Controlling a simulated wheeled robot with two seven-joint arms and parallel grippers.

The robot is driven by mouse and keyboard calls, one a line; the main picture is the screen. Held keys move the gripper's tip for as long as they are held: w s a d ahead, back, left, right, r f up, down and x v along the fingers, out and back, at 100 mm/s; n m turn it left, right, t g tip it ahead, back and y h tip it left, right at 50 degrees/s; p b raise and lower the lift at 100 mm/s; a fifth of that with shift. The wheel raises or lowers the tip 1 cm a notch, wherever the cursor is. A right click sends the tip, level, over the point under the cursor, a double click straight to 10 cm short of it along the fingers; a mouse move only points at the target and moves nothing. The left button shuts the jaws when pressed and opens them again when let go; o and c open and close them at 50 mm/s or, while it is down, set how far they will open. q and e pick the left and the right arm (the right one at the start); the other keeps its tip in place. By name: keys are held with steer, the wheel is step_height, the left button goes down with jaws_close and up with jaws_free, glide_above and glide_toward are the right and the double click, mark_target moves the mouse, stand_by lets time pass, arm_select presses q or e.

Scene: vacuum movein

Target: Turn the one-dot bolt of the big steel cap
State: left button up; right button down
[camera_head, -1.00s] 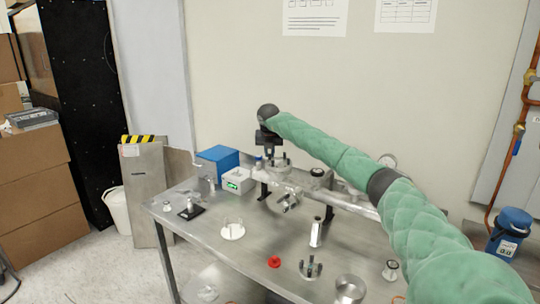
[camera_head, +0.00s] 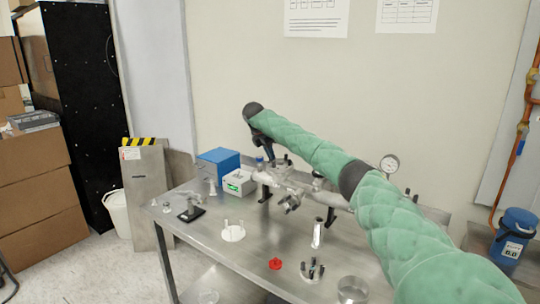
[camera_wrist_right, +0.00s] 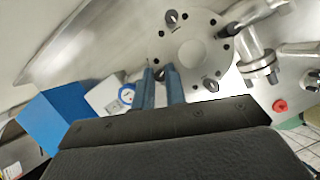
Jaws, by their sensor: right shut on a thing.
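The big steel cap (camera_wrist_right: 180,52) is a round flange with dark bolts around its rim, best seen in the right wrist view. In the head view it is partly hidden at the left end of the steel pipework (camera_head: 272,178). My right gripper (camera_head: 268,156) comes down onto it at a tilt. In the right wrist view its blue fingers (camera_wrist_right: 160,73) are close together at the cap's rim, shut on a bolt there. The held bolt is mostly hidden. Other bolts (camera_wrist_right: 172,17) and (camera_wrist_right: 210,85) stand free. I cannot make out dot marks. My left gripper is not in view.
A blue box (camera_head: 218,164) and a white device (camera_head: 238,184) with a green display stand left of the pipework. A white disc with pegs (camera_head: 232,233), a red part (camera_head: 276,264) and a steel cup (camera_head: 352,289) are on the front of the table. A gauge (camera_head: 389,164) stands behind.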

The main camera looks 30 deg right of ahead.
steer(key=shift+w+r+m+g, duration=0.1)
steer(key=shift+m+g, duration=0.5)
steer(key=shift+m, duration=1.3)
steer(key=c, duration=1.4)
jaws_free()
steer(key=shift+c, duration=0.2)
